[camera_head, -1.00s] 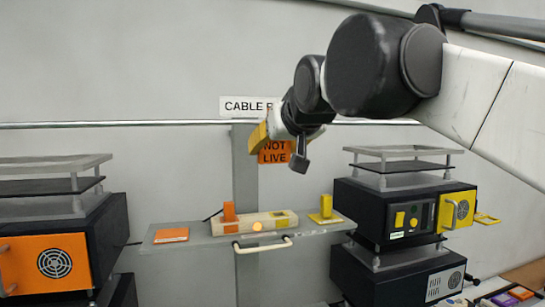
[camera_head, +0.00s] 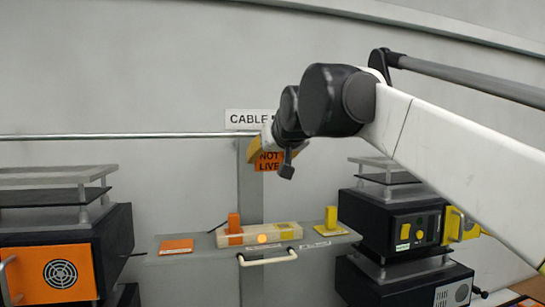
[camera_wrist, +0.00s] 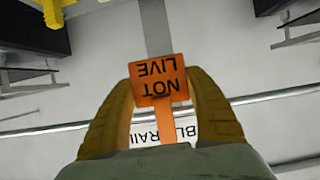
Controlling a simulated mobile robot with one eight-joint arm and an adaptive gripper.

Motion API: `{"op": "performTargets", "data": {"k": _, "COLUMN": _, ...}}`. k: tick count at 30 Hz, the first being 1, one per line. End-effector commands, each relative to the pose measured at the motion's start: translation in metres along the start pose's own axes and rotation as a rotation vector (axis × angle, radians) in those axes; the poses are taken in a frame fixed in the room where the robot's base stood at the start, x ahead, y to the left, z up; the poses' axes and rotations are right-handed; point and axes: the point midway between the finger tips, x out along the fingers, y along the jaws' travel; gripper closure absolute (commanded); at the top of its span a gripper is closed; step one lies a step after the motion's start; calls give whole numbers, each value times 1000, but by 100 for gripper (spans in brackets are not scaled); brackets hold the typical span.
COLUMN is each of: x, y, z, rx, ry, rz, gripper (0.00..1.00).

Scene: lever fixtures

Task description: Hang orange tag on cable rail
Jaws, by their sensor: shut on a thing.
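The orange tag (camera_wrist: 158,78), marked "NOT LIVE", is in my gripper (camera_wrist: 160,105). The yellow fingers are closed on its narrow stem, and its square face shows upside down in the wrist view. In the head view the tag (camera_head: 269,163) hangs below my gripper (camera_head: 260,148), partly covered by my arm. The cable rail (camera_head: 120,136) is a thin horizontal metal bar along the wall, and it passes behind my gripper. The rail (camera_wrist: 50,130) also crosses behind the fingers in the wrist view. I cannot tell whether the tag touches the rail.
A "CABLE RAIL" sign (camera_head: 246,119) is on the wall just above the rail. A grey shelf (camera_head: 190,257) below holds a block (camera_head: 262,235) with an orange lever and a yellow lever stands near it. Dark equipment racks stand left (camera_head: 115,235) and right (camera_head: 365,220).

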Motion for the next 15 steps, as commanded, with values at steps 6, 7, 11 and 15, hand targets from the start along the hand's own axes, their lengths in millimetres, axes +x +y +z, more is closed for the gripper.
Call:
{"op": "performTargets", "data": {"k": 6, "x": 18, "y": 0, "z": -8, "rx": 0, "ry": 0, "rz": 0, "gripper": 68}}
{"op": "performTargets", "data": {"k": 7, "x": 21, "y": 0, "z": -9, "rx": 0, "ry": 0, "rz": 0, "gripper": 68}}
{"op": "performTargets", "data": {"k": 11, "x": 31, "y": 0, "z": -13, "rx": 0, "ry": 0, "rz": 0, "gripper": 68}}
{"op": "performTargets", "data": {"k": 15, "x": 42, "y": 0, "z": -18, "rx": 0, "ry": 0, "rz": 0, "gripper": 68}}
